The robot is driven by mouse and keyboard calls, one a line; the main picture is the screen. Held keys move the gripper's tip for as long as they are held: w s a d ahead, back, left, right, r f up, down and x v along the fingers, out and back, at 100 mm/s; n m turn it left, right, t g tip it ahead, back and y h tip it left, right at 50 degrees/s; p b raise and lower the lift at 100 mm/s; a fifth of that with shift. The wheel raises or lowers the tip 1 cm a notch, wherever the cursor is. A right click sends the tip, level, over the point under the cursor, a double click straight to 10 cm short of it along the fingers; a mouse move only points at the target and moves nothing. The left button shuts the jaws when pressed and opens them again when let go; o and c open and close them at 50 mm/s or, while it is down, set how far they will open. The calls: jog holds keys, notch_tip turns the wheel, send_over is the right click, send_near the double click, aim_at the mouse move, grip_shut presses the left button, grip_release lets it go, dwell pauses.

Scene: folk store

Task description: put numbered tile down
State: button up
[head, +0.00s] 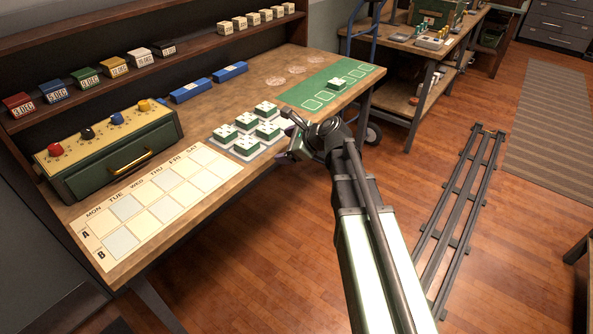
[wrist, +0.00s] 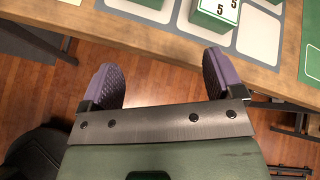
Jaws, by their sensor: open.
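My gripper (wrist: 162,80) is open and empty in the wrist view, its purple pads apart with only floor between them. In the head view my gripper (head: 290,135) is by the table's front edge, beside the white tile pads. One green-and-white numbered tile (head: 337,84) sits on the green mat (head: 300,88), among outlined squares. Several similar tiles (head: 267,130) stand on the white pads. In the wrist view a tile marked 5 (wrist: 216,12) stands on a pad ahead of my fingers, and an empty pad (wrist: 262,33) is beside it.
A weekday grid card (head: 150,205) lies at the table's near end. A green box with knobs (head: 110,150) stands behind it. Blue blocks (head: 192,90) lie near the shelf, which holds dated blocks (head: 114,66). A second table (head: 440,52) is at the back right. Rails (head: 460,215) cross open floor.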

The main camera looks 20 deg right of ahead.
jog(key=s+a+f+n+g+h, duration=0.1)
jog(key=s+f+n+g+h, duration=0.2)
jog(key=s+n, duration=0.8)
jog(key=s+a+f+n+g+h, duration=0.1)
jog(key=s+f+n+g+h, duration=0.3)
jog(key=s+n, duration=0.7)
jog(key=shift+s+a+f+n+g, duration=0.2)
jog(key=shift+a+f+n+g, duration=0.15)
jog(key=shift+g, duration=0.35)
